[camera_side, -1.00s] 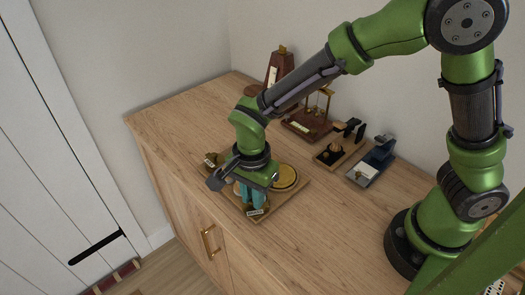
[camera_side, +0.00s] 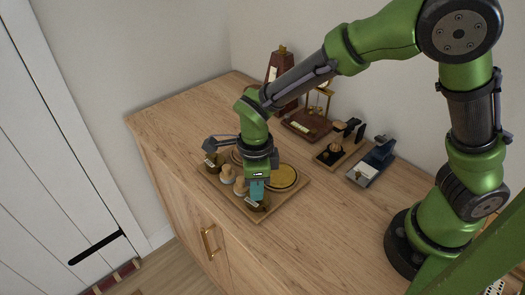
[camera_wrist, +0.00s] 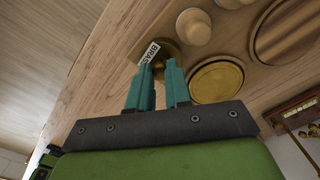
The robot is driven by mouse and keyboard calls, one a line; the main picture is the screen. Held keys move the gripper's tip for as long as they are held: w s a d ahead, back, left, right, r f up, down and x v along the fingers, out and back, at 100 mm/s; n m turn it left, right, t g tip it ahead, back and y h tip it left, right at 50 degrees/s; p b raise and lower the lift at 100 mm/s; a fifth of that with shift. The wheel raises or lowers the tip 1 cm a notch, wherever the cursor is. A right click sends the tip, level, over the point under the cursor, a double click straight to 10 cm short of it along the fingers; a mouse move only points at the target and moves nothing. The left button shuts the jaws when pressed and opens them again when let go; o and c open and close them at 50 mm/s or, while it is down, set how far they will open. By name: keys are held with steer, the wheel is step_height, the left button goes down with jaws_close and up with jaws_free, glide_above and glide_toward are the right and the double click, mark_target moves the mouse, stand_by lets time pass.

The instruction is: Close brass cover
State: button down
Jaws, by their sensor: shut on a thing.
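A wooden board (camera_side: 229,196) near the cabinet top's front edge carries knobs and round discs. A brass-coloured knob (camera_side: 263,206) with a white label stands at its near corner; its label (camera_wrist: 149,52) reads "BRAS", partly cut by my finger, in the wrist view. My gripper (camera_side: 258,192) points down with its teal fingers shut on this brass knob; the fingertips also show in the wrist view (camera_wrist: 160,65). A round brass disc (camera_side: 283,177) lies flat to the right of the fingers and also shows in the wrist view (camera_wrist: 215,82). I cannot tell which piece is the cover.
Two pale knobs (camera_side: 241,187) and another labelled dark knob (camera_side: 213,162) stand along the board's left side. A second round piece (camera_wrist: 290,32) lies beyond the brass disc. A metronome, a brass-framed instrument (camera_side: 308,122) and a blue-grey device (camera_side: 372,163) stand behind. The cabinet top's right front is clear.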

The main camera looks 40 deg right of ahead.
steer(key=shift+d+m, duration=0.2)
steer(key=shift+m, duration=0.6)
steer(key=c, duration=1.1)
jaws_free()
step_height(320, 180, up, 17)
steer(key=shift+f, duration=0.1)
